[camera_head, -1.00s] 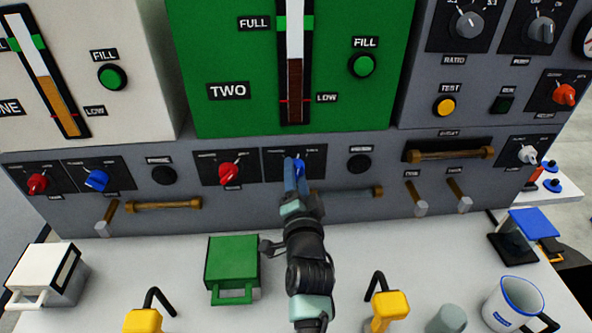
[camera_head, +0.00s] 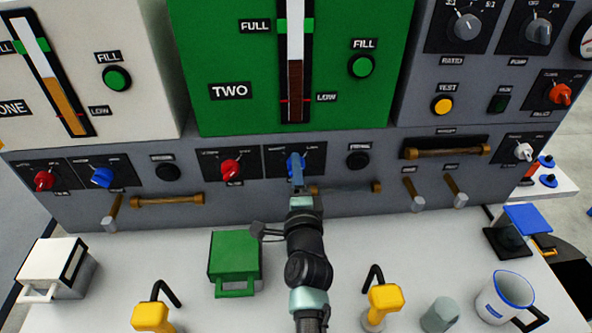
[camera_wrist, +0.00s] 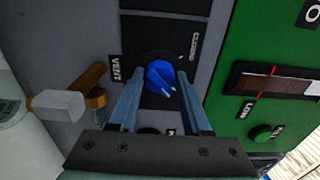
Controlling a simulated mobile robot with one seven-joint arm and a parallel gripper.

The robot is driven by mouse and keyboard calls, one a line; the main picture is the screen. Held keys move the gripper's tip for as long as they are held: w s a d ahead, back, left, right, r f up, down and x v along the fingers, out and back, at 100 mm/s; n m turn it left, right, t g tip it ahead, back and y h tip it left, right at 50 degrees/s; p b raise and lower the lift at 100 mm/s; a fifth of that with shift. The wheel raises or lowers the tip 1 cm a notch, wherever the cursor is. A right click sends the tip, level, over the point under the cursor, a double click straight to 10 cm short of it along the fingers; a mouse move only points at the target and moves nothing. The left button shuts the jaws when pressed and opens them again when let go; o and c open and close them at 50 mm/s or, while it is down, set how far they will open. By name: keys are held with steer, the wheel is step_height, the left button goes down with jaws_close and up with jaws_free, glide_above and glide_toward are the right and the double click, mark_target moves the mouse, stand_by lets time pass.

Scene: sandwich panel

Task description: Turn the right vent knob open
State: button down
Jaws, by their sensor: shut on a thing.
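The right vent knob (camera_head: 292,161) is the blue knob on a black plate low in the middle of the grey panel, beside a red knob. It also shows in the wrist view (camera_wrist: 159,76), with a VENT label next to its plate. My gripper (camera_head: 297,171) reaches up to it from below. In the wrist view the two blue fingers of my gripper (camera_wrist: 162,82) lie on either side of the knob and are shut on it. The fingers partly cover the knob in the head view, so its exact angle is hard to read.
The red knob (camera_head: 230,169) sits close on the left. A brass handle (camera_head: 345,189) runs just right of my gripper. A green box (camera_head: 234,258) stands on the counter left of my arm, and a yellow-topped tap (camera_head: 384,297) stands to the right.

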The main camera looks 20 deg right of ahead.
stand_by(0.3)
steer(key=shift+c, duration=1.8)
jaws_free()
steer(key=shift+s, duration=0.1)
steer(key=p+v, duration=0.5)
steer(key=v, duration=0.7)
steer(key=shift+s, duration=0.4)
steer(key=shift+a, duration=0.15)
